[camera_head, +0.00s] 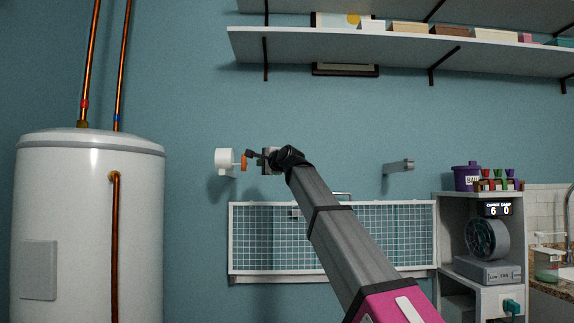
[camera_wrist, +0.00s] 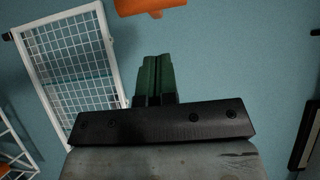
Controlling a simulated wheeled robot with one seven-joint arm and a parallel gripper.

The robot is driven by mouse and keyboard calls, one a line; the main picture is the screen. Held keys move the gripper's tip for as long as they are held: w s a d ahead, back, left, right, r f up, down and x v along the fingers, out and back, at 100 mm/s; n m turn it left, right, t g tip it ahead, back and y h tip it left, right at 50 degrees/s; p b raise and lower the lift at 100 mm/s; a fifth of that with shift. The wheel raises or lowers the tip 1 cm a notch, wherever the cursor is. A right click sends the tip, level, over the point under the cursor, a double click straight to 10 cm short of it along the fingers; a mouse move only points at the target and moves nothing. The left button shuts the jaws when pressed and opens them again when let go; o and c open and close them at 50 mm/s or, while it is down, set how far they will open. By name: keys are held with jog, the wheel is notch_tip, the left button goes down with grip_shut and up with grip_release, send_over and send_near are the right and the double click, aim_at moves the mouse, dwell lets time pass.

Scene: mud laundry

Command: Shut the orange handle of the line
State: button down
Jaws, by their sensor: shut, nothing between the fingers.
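The orange handle (camera_head: 243,162) sits on the right side of a white round line housing (camera_head: 225,161) fixed to the blue wall. My gripper (camera_head: 251,155) is just to the right of the handle at nearly the same height, its fingers shut and empty. In the wrist view the orange handle (camera_wrist: 150,7) shows at the top edge, partly cut off. The shut green fingertips (camera_wrist: 157,76) point toward it with a gap of blue wall between. Whether they touch in depth cannot be told from the head view.
A white-framed mesh rack (camera_head: 400,238) is on the wall below my arm. A grey wall bracket (camera_head: 399,167) is to the right. A white tank (camera_head: 85,225) stands at left. A long shelf (camera_head: 400,48) is above. The wall left of the housing is clear.

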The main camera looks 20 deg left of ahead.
aim_at(243, 162)
jog(key=a, duration=0.2)
jog(key=s+a, duration=0.1)
jog(key=a, duration=0.1)
jog(key=s+a, duration=0.1)
jog(key=a, duration=0.1)
jog(key=shift+s+a, duration=0.1)
jog(key=shift+a, duration=0.3)
